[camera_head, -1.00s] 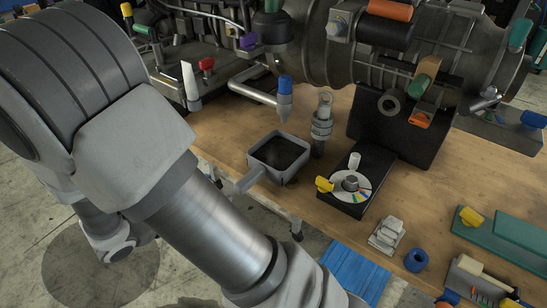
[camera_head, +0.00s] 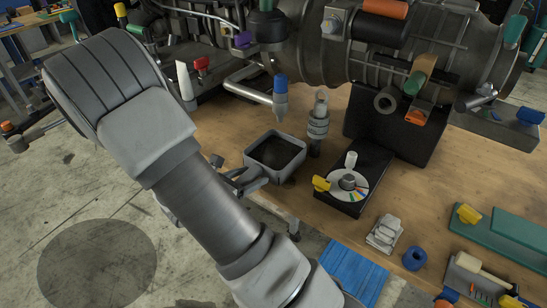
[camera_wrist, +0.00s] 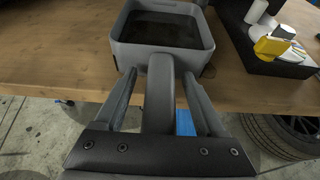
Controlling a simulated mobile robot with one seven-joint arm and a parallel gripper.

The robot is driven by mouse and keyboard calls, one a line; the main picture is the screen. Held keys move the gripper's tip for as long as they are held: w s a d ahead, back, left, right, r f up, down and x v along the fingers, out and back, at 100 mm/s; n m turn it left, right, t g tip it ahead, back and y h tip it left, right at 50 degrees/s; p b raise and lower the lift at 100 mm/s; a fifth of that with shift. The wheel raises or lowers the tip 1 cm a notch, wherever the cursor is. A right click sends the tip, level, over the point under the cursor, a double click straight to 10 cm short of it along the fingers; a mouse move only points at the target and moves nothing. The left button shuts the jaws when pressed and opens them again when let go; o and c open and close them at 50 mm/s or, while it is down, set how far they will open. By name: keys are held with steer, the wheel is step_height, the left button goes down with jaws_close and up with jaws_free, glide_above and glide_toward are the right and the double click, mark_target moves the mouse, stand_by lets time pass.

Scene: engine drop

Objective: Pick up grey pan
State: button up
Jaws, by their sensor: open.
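The grey pan (camera_head: 275,157) is a square, shallow pan with a dark inside, standing on the wooden bench near its front edge. In the wrist view the pan (camera_wrist: 163,49) is at the top, its handle (camera_wrist: 159,90) pointing back toward me. My gripper (camera_wrist: 158,88) is open, with one finger on each side of the handle and a visible gap on both sides. In the head view my gripper (camera_head: 236,180) is at the pan's handle side, partly hidden by my arm, and the handle is mostly covered.
A black box (camera_head: 374,168) with a disc (camera_head: 349,185) and a yellow clip stands right of the pan. A metal cylinder (camera_head: 317,135) stands close behind it. A large engine (camera_head: 400,50) fills the back. The bench's front edge (camera_head: 262,200) is near the pan.

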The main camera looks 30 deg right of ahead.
steer(key=shift+w+d+f, duration=0.1)
steer(key=shift+d, duration=0.2)
jaws_close()
